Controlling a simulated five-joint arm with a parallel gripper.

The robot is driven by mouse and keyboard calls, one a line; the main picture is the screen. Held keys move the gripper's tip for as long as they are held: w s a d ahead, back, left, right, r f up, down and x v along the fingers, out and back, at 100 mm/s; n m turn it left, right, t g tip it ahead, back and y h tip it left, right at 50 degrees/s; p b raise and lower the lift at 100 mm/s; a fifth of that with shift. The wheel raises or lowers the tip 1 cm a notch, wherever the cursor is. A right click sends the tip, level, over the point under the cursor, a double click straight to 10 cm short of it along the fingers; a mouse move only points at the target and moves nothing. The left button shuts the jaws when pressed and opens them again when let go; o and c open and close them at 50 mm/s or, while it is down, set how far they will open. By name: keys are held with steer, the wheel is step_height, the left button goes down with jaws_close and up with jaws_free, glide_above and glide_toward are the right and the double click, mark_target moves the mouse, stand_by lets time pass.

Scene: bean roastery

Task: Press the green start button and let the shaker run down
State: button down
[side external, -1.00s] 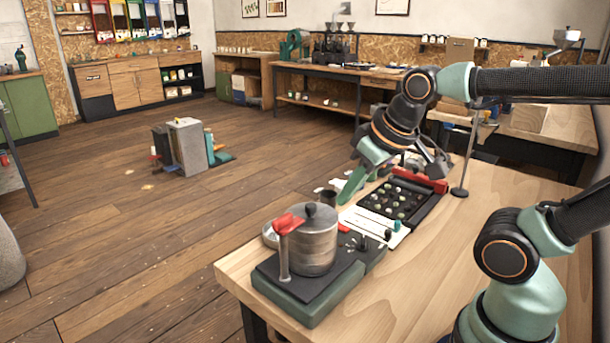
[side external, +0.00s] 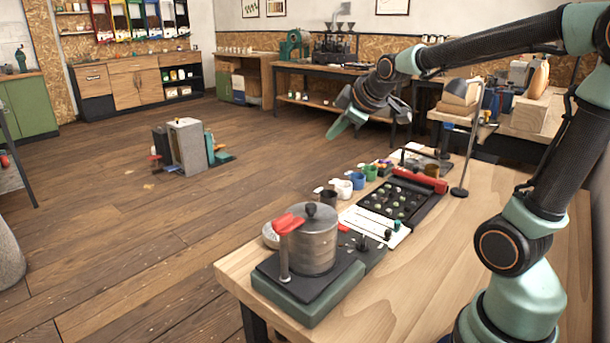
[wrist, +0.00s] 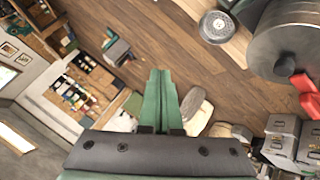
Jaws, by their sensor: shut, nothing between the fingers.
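The shaker is a grey metal drum (side external: 313,245) with a black-knobbed lid, standing on a dark green base (side external: 300,300) at the table's near left corner. A red clamp handle (side external: 288,223) sits at its left side. A small red part (side external: 343,228) and dark knobs (side external: 362,243) show on the base's right part. I cannot make out a green start button. My gripper (side external: 335,131) is shut and empty, raised beyond the table's left edge, apart from the shaker. The wrist view shows its closed green fingers (wrist: 160,75), with the drum (wrist: 285,48) at upper right.
A black tray of beans (side external: 400,202) and a white strip (side external: 376,229) lie right of the shaker. Several coloured cups (side external: 357,181) line the tray's far side. A lamp (side external: 460,150) stands at the back. Wooden table (side external: 440,260) is clear at front right.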

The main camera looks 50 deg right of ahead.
step_height(320, 180, down, 15)
steer(key=shift+s+a+f, duration=0.15)
steer(key=shift+a, duration=0.05)
steer(key=shift+f, duration=4.35)
steer(key=shift+f, duration=0.1)
steer(key=shift+f, duration=0.35)
